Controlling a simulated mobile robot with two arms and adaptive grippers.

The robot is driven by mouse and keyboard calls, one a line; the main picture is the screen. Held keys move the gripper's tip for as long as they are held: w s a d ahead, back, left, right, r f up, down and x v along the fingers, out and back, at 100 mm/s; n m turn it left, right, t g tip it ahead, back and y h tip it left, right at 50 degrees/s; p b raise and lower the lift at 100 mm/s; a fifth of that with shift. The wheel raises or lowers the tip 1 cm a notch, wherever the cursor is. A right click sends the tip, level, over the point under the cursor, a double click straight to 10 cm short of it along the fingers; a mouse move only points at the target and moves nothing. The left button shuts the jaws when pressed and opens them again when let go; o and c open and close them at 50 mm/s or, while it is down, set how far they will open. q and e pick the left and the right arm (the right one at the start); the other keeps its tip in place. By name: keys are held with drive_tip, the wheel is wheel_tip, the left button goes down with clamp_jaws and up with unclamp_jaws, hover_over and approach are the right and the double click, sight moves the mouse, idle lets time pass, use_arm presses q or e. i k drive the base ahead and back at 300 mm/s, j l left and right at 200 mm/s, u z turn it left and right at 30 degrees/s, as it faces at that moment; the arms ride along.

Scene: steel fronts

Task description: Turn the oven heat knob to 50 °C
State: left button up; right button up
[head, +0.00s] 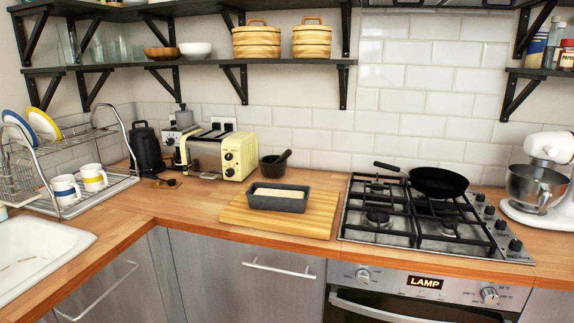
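The oven front (395,284) is below the gas hob at the lower right. It has a round steel knob (363,275) on the left and another round steel knob (489,295) on the right. Small marks surround both knobs but are too small to read surely, so I cannot tell which one is the heat knob or its setting. Between them a lit display (424,282) reads "LAMP". The oven handle (375,309) runs below, partly cut off by the bottom edge. Neither of my grippers is in view.
The hob (385,233) above the oven carries a black pan (438,182) and has its own black knobs along the right side. A stand mixer (535,185) stands right of it. A loaf tin (277,198) sits on a wooden board (262,224). Nothing visible blocks the oven front.

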sight(490, 295)
drive_tip(key=z, duration=1.35)
